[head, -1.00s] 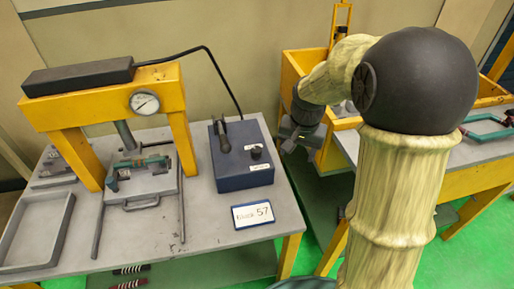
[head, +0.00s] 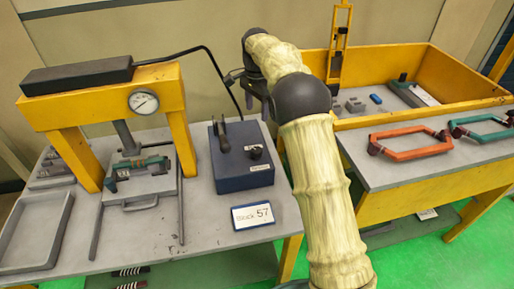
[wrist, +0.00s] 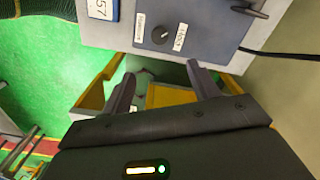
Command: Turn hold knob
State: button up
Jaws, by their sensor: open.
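The dark blue control box (head: 241,168) stands on the left grey table. A small round black knob (head: 256,152) sits on its top, to the right of a black lever (head: 222,138). In the wrist view the knob (wrist: 160,35) lies between two white labels whose words I cannot read for sure. My gripper (head: 256,100) is beyond and above the box, partly hidden by my arm in the head view. In the wrist view my gripper (wrist: 161,80) has its two fingers spread and empty, apart from the knob, which appears beyond the tips.
A yellow press (head: 180,110) with a gauge stands left of the box, and a black cable (head: 212,65) arches behind it. A sign (head: 252,215) lies in front.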

aim_at(257, 149)
jog(key=shift+f, duration=0.1)
notch_tip(257, 149, down, 17)
jog(key=shift+f+p, duration=0.1)
jog(key=shift+p, duration=0.65)
jog(key=c, duration=1)
jog(key=shift+o, duration=0.2)
